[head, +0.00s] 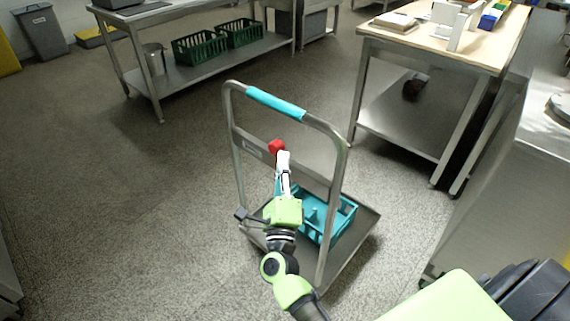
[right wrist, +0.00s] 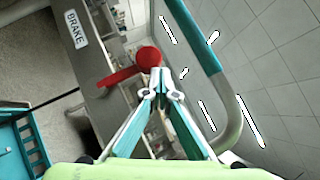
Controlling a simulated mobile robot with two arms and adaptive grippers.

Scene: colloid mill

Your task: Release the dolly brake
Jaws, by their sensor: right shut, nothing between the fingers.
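The dolly (head: 236,150) stands on the floor in the middle of the head view, with a turquoise grip (head: 276,103) on its upright handle. Its red brake lever (right wrist: 118,77) ends in a round red knob (right wrist: 148,57), beside a plate marked BRAKE (right wrist: 77,28) on the crossbar. The red knob also shows in the head view (head: 276,146). My right gripper (head: 284,156) is shut and empty. Its fingertips (right wrist: 161,82) are just below the knob in the right wrist view; I cannot tell whether they touch it. My left gripper is not in view.
A turquoise crate (head: 344,221) sits on the dolly's deck behind my right arm. A table with a wooden top (head: 480,52) stands at the right. A steel bench (head: 190,10) with green crates on its shelf stands at the back. The floor to the left is clear.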

